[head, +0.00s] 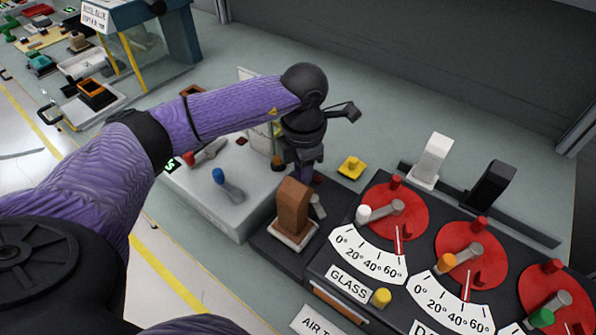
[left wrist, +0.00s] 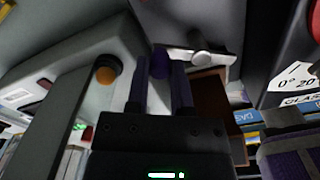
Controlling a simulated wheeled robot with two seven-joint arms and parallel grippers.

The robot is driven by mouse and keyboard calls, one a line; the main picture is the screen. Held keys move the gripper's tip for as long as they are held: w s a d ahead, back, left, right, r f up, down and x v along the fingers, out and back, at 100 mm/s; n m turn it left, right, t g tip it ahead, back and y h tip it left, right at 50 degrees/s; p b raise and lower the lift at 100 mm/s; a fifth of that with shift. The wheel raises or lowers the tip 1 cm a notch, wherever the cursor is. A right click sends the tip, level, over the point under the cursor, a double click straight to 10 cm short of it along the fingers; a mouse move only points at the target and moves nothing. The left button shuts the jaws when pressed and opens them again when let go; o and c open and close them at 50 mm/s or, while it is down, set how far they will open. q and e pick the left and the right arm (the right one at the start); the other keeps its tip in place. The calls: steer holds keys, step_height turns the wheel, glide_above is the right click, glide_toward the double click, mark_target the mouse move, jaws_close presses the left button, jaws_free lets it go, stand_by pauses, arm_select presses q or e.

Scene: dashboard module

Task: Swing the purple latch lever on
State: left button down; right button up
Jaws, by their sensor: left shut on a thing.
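The purple latch lever shows in the left wrist view as a purple knob (left wrist: 160,65) between my left fingers, with a grey metal arm (left wrist: 205,57) beside it. My left gripper (left wrist: 160,85) is shut on the knob. In the head view my left gripper (head: 304,168) points down between the light grey box and the brown block, and it hides most of the lever. A short grey metal piece (head: 318,206), apparently the lever's arm, shows just beside the brown block. My right gripper is not in view.
A brown block (head: 292,208) stands close below my gripper. A light grey box (head: 225,205) with blue and red knobbed levers is to the left. A dark panel with red dials (head: 395,212) is to the right. A yellow piece (head: 351,167) lies behind on the grey surface.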

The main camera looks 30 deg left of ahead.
arm_select(q)
steer(key=m, duration=0.1)
steer(key=w+d+m+b, duration=0.1)
steer(key=m, duration=0.1)
steer(key=shift+w+m, duration=0.1)
steer(key=shift+m, duration=0.2)
steer(key=m, duration=0.1)
steer(key=m+b, duration=0.1)
steer(key=shift+w+d+m, duration=0.25)
steer(key=shift+d+m, duration=0.15)
steer(key=m, duration=0.1)
steer(key=d+m, duration=0.1)
steer(key=m+b, duration=0.1)
steer(key=m, duration=0.1)
steer(key=shift+w+d, duration=0.2)
steer(key=shift+d, duration=0.05)
steer(key=shift+d+m+b, duration=0.35)
steer(key=shift+m, duration=0.55)
steer(key=c, duration=0.5)
jaws_free()
steer(key=shift+d, duration=0.1)
steer(key=shift+r, duration=0.1)
